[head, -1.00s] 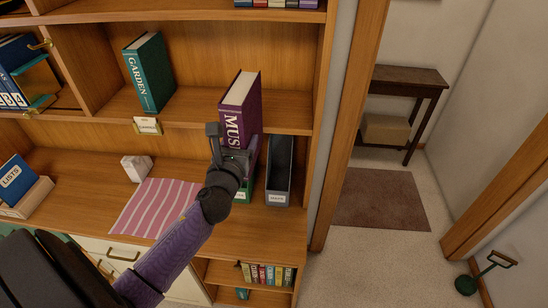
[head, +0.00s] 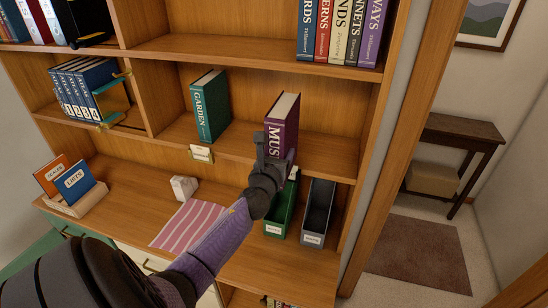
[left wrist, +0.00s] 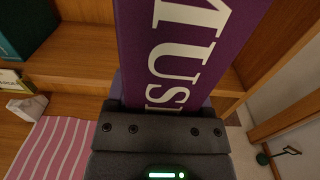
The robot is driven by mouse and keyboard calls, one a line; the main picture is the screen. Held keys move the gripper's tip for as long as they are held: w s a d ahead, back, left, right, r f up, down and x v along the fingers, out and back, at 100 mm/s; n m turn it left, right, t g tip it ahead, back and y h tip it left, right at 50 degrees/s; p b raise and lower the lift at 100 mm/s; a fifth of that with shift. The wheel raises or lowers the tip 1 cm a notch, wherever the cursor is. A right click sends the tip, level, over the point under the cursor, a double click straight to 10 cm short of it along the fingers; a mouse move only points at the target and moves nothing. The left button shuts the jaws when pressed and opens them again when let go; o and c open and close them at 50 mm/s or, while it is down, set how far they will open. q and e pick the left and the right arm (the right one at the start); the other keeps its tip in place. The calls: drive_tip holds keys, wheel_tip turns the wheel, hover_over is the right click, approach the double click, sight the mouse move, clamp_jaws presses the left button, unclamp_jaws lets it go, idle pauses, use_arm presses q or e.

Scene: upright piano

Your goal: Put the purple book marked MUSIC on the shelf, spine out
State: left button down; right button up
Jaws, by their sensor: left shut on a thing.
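The purple book marked MUSIC (head: 283,118) is upright, its lettered spine facing me, in front of or at the middle shelf (head: 325,148); I cannot tell whether its base touches the shelf. In the left wrist view the book (left wrist: 185,50) rises from between the jaws, its lower end hidden. My left gripper (head: 270,150) is shut on the lower part of the book, at the shelf's front edge. The green book marked GARDEN (head: 210,105) stands on the same shelf, left of the purple book with a gap between. My right gripper is not in view.
A label holder (head: 201,153) sits on the shelf edge below GARDEN. A green bin (head: 277,222) and a grey bin (head: 316,215) stand on the desk below. The shelf is bare right of the purple book, up to the side panel (head: 375,130).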

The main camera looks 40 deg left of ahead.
use_arm(q)
drive_tip(key=b+x, duration=0.6)
drive_tip(key=x, duration=0.3)
drive_tip(key=shift+w+a+f, duration=0.15)
drive_tip(key=shift+w, duration=0.05)
drive_tip(key=b+x, duration=0.2)
drive_tip(key=b, duration=0.1)
drive_tip(key=b+x, duration=0.1)
drive_tip(key=b, duration=0.2)
drive_tip(key=b+x, duration=0.2)
drive_tip(key=b, duration=0.1)
drive_tip(key=shift+w+r, duration=0.25)
drive_tip(key=shift+w, duration=0.05)
drive_tip(key=shift+a+f+b, duration=0.1)
drive_tip(key=shift+f+b, duration=0.3)
drive_tip(key=shift+f+b, duration=0.7)
drive_tip(key=shift+f, duration=0.1)
unclamp_jaws()
drive_tip(key=shift+r, duration=0.1)
